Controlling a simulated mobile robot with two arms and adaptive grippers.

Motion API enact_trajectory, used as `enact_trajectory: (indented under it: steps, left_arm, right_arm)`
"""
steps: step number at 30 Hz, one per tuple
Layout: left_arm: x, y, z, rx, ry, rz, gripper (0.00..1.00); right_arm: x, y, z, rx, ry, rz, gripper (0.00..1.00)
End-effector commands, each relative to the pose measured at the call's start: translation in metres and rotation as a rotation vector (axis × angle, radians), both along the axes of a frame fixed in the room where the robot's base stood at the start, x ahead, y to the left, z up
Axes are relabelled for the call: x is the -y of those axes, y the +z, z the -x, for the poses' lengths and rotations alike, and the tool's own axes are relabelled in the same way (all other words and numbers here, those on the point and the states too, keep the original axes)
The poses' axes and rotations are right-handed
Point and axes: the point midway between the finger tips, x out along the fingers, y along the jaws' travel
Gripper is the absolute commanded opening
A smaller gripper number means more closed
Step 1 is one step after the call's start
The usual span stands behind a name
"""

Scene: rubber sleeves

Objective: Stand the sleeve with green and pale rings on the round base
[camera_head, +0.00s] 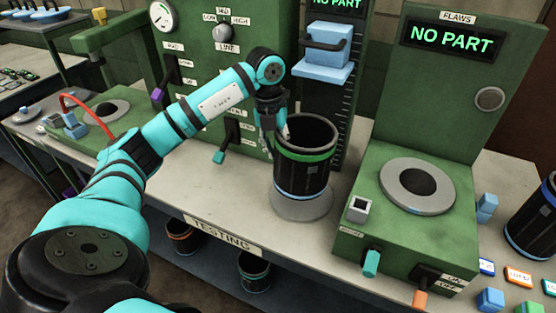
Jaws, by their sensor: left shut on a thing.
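A dark cylindrical sleeve (303,170) has a green ring near its top and a pale ring near its bottom. It is upright over a round grey base (304,210), whose rim shows below it. I cannot tell from this angle whether its bottom touches the base. My left gripper (277,135) points down at the sleeve's left rim and is shut on its wall. The fingertip inside the sleeve is partly hidden. My right gripper is not in view.
A green stand with a round grey plate (418,202) is to the right, its screen reading NO PART. A blue block gauge (325,64) rises behind the sleeve. Another dark sleeve (533,222) stands at the far right, near small coloured blocks. More sleeves (254,270) are below the tabletop.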

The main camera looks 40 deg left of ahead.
Motion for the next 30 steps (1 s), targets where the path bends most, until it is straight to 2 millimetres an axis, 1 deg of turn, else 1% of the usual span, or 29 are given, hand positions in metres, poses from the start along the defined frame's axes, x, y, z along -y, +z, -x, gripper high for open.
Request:
enact_trajectory:
  steps: [1,2,3,6,13,19,21,22,24,29,30]
  left_arm:
    - [-0.001,0.004,-0.009,0.003,0.002,0.004,0.0]
    - [-0.001,0.004,-0.013,0.003,0.0,0.004,0.0]
    - [-0.002,-0.004,-0.011,-0.001,-0.001,0.002,0.0]
    - [-0.002,-0.017,-0.01,-0.001,-0.001,0.0,0.0]
    - [-0.002,-0.033,-0.011,0.001,-0.001,0.0,0.0]
    - [-0.002,-0.06,-0.01,0.0,0.0,0.001,0.0]
    - [-0.002,-0.063,-0.013,0.002,-0.001,0.003,0.0]
    - [-0.002,-0.065,-0.014,0.002,0.0,0.002,0.0]
    - [-0.003,-0.068,-0.015,0.004,0.0,0.001,0.0]
    - [-0.003,-0.07,-0.015,0.004,0.0,0.0,0.0]
    - [-0.004,-0.072,-0.014,-0.001,0.0,-0.002,0.13]
  right_arm:
    - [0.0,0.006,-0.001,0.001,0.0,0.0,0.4]
    - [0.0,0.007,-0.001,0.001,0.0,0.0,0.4]
    - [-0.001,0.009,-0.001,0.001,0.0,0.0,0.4]
    - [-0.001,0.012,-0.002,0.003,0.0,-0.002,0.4]
    - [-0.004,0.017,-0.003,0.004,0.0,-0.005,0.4]
    - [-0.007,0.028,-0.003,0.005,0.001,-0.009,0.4]
    - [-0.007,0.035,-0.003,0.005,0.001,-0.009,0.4]
    - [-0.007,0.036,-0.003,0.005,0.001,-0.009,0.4]
    - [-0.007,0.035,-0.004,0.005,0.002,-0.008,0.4]
    - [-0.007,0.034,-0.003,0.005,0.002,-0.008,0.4]
    - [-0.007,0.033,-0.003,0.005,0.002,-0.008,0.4]
